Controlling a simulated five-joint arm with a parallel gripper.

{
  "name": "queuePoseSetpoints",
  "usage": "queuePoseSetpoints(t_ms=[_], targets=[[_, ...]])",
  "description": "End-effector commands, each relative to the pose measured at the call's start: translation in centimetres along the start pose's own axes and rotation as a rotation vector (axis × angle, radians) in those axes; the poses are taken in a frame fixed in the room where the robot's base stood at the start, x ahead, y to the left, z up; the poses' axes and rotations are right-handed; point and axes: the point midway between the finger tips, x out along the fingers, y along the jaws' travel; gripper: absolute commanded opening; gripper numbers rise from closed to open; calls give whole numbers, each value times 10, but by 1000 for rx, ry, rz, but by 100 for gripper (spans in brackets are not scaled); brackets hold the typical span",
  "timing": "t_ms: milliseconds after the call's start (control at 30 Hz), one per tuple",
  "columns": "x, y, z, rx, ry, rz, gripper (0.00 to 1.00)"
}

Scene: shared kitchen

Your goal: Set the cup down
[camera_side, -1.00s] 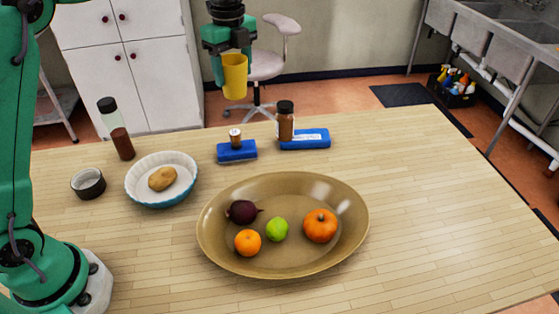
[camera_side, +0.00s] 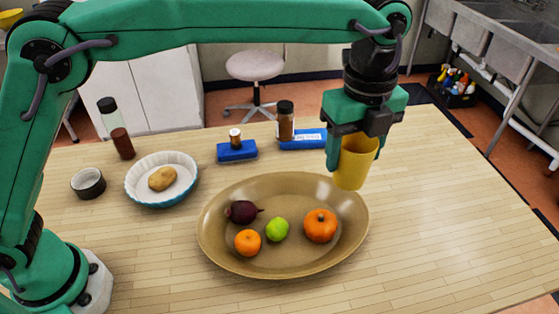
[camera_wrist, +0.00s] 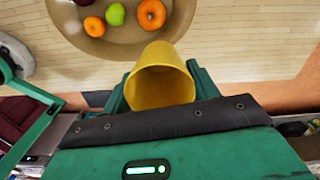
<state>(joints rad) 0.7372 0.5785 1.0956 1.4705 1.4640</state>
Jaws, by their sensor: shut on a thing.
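A yellow cup (camera_side: 354,168) is held upright between the fingers of my gripper (camera_side: 352,150). In the side view it overlaps the right rim of the large brown oval bowl (camera_side: 290,262); its exact height above the table cannot be told. The wrist view shows the cup (camera_wrist: 160,88) with its open mouth toward the camera, between the green fingers of my gripper (camera_wrist: 160,90). The cup hides a small part of the bowl's rim.
The bowl holds a dark beet-like item (camera_side: 241,212), a small orange (camera_side: 248,242), a lime (camera_side: 277,229) and an orange pumpkin (camera_side: 320,226). A white dish (camera_side: 150,198) with a potato stands left. Bottles stand at the back. The table's right side (camera_side: 440,220) is clear.

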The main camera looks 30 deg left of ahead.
Motion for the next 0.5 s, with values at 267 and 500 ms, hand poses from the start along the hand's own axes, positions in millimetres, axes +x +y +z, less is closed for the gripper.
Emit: queuePoseSetpoints(t_ms=[267, 500], targets=[[2, 6, -81, 101, -1, 1, 37], [3, 15, -126, 156, -1, 2, 37]])
